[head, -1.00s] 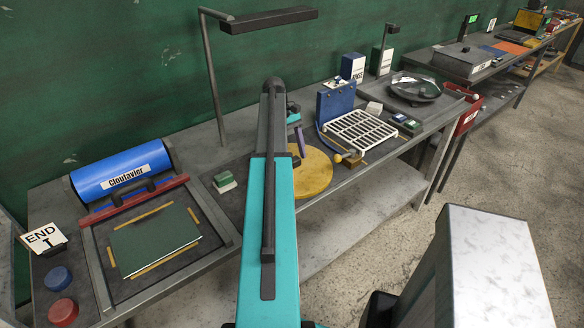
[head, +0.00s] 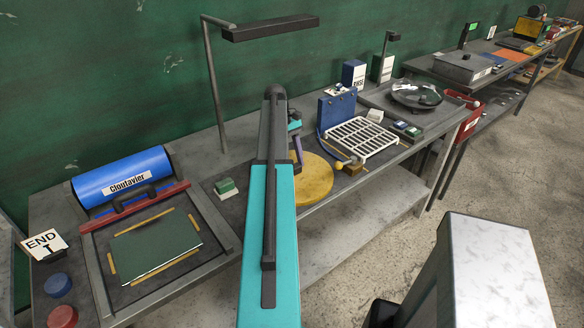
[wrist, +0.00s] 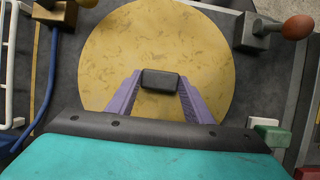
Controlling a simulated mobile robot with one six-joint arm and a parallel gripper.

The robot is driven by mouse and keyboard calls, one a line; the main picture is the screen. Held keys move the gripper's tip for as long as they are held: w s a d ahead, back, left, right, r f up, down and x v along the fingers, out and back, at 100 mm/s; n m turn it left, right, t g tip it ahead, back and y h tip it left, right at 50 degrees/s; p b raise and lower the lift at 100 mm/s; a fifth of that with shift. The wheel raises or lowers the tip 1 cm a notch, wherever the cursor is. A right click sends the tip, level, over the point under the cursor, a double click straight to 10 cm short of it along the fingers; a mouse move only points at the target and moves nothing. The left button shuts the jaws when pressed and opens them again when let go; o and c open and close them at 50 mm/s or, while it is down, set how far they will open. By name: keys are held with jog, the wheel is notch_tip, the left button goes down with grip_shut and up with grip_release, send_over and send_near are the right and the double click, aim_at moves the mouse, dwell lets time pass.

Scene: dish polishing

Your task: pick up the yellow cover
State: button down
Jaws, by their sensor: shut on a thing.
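The yellow cover (wrist: 160,35) is a round, mottled yellow disc with a dark block-shaped knob (wrist: 160,81) in the middle. In the wrist view my gripper (wrist: 160,90) has its two purple fingers on either side of the knob, shut on it. In the head view the yellow cover (head: 316,182) shows to the right of my teal arm, which hides its left part. I cannot tell whether the cover rests on the bench or is slightly raised.
A white rack (head: 360,139) and a blue holder (head: 337,109) stand right of the cover. A green-and-white block (head: 226,188) lies left of it. In the wrist view a block with a brown knob (wrist: 298,27) sits close to the cover's right edge, and a blue cable (wrist: 51,80) runs at left.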

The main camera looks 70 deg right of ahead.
jog(key=shift+w+d+r+p, duration=0.3)
jog(key=shift+w+r+p, duration=0.15)
jog(key=shift+r, duration=0.2)
jog(key=w+d+r+p, duration=0.6)
jog(key=w+p, duration=0.2)
jog(key=w, duration=0.2)
jog(key=shift+w+d+r+p, duration=0.3)
jog(key=shift+w+d+r, duration=0.1)
dwell(0.6)
